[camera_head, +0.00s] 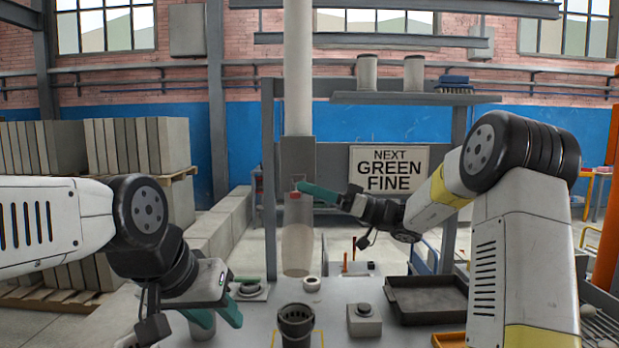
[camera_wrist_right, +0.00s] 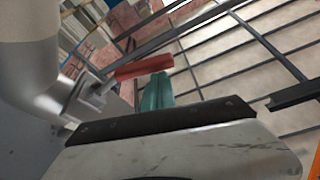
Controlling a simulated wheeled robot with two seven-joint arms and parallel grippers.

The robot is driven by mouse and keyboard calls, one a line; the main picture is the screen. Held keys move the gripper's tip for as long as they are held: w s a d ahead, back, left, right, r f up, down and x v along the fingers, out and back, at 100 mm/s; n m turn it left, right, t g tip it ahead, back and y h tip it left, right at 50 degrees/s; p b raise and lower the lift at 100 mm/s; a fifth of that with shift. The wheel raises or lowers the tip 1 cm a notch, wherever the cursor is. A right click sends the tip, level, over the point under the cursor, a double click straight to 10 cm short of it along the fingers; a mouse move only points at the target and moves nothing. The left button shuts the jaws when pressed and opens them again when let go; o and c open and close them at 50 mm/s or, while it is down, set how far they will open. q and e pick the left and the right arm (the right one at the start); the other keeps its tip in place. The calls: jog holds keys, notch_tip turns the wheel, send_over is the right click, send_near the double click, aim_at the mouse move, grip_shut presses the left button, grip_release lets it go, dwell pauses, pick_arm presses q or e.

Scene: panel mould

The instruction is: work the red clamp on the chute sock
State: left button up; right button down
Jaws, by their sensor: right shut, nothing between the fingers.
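In the right wrist view the clamp's red bar (camera_wrist_right: 144,67) sticks out from a metal fitting beside a pale rounded surface. My right gripper (camera_head: 301,187) has its teal fingers shut and empty, with the tips right at the clamp. In the wrist view its fingers (camera_wrist_right: 157,90) end just under the red bar; I cannot tell whether they touch it. My left gripper (camera_head: 218,321) is open, low over the table's left side.
A dark bucket (camera_head: 296,325) stands below the sock. A roll (camera_head: 311,284), a grey block with a knob (camera_head: 364,319) and a black tray (camera_head: 427,299) are on the table. A "NEXT GREEN FINE" sign (camera_head: 389,172) hangs behind my right arm.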

jog(key=shift+w+f, duration=0.1)
jog(key=shift+f, duration=1.95)
